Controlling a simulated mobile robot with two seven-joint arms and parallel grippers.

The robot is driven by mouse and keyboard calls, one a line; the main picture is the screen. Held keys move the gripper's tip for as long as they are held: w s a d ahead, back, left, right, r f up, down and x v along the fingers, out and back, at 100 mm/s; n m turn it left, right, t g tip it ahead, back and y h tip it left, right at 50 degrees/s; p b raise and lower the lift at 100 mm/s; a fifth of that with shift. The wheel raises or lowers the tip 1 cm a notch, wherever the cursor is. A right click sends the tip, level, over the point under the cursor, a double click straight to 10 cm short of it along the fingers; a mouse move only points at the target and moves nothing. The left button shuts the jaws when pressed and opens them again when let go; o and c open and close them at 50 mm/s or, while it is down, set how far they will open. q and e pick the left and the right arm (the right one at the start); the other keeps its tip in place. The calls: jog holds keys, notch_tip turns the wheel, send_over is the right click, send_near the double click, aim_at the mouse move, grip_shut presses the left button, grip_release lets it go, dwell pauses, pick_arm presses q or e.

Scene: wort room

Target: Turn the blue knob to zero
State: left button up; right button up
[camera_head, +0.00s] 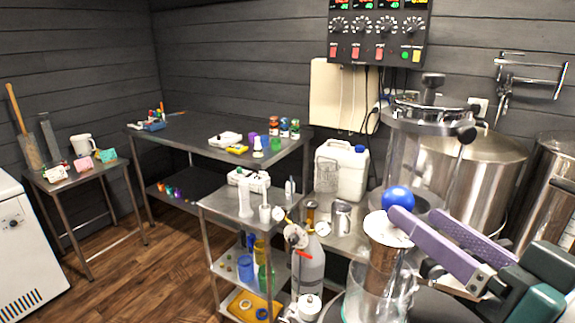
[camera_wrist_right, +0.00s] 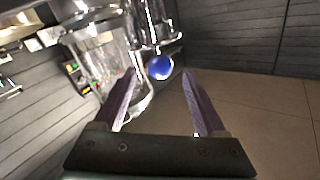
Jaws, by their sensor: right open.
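The blue knob (camera_head: 398,199) is a shiny round ball beside the lower part of a clear glass vessel with a steel lid (camera_head: 430,118). My right gripper (camera_head: 414,213) comes in from the lower right with its two purple fingers spread apart. In the head view its fingertips are close to the ball. In the right wrist view the blue knob (camera_wrist_right: 160,67) shows between and beyond the open fingertips (camera_wrist_right: 160,76), and nothing is held. Any zero mark or scale on the knob cannot be made out. My left gripper is not in view.
A white canister (camera_head: 341,170), steel kettles (camera_head: 470,165) and a grey gas cylinder (camera_head: 309,268) are nearby. A control panel (camera_head: 378,30) hangs on the wall.

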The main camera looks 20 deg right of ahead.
aim_at(377, 215)
jog(key=w, duration=0.2)
jog(key=w+p, duration=0.1)
jog(key=w, duration=0.5)
jog(key=shift+w+a, duration=0.15)
jog(key=shift+a, duration=0.1)
jog(key=shift+c, duration=0.4)
grip_shut()
